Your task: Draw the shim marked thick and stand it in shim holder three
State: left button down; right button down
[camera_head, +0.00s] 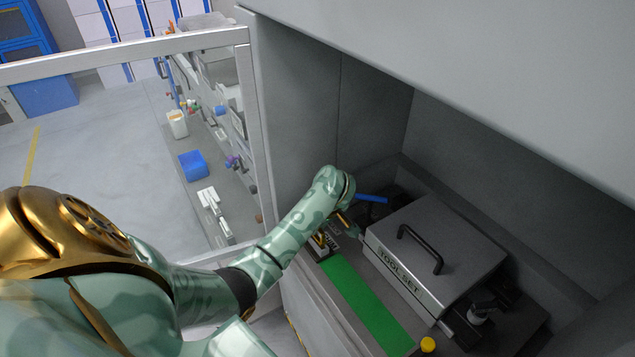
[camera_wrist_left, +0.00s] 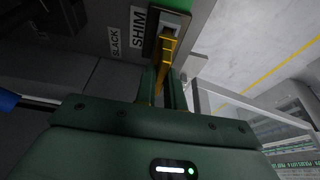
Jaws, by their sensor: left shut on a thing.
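My left gripper (camera_head: 342,222) reaches down into the grey bay, beside the tool box. In the left wrist view its two dark fingers (camera_wrist_left: 165,88) are shut on a narrow yellow piece (camera_wrist_left: 168,45). This piece runs up from the fingers to a light-framed slot or holder beside a label reading SHIM (camera_wrist_left: 139,27); I cannot tell whether it is inside. A label reading SLACK (camera_wrist_left: 115,41) is next to that one. No thick marking is readable, and holder three cannot be made out. My right gripper is not in view.
A grey box marked TOOL SET (camera_head: 435,245) with a black handle stands right of my gripper. A green strip (camera_head: 370,305) lies in front, clear. A blue handle (camera_head: 371,199) sticks out behind the gripper. A yellow knob (camera_head: 428,344) is at the front. Grey walls enclose the bay.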

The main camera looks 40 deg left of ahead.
pick_arm(q)
jog(key=shift+f+b, duration=0.4)
jog(key=shift+f, duration=0.3)
jog(key=c, duration=1.4)
grip_release()
jog(key=shift+r, duration=0.1)
jog(key=p+v, duration=0.3)
jog(key=a+p+v, duration=0.1)
jog(key=p+v, duration=0.4)
jog(key=p, duration=0.2)
jog(key=shift+w+a+r, duration=0.15)
jog(key=shift+w+r, duration=0.05)
jog(key=shift+r, duration=0.4)
jog(key=shift+f, duration=0.1)
jog(key=shift+s, duration=0.1)
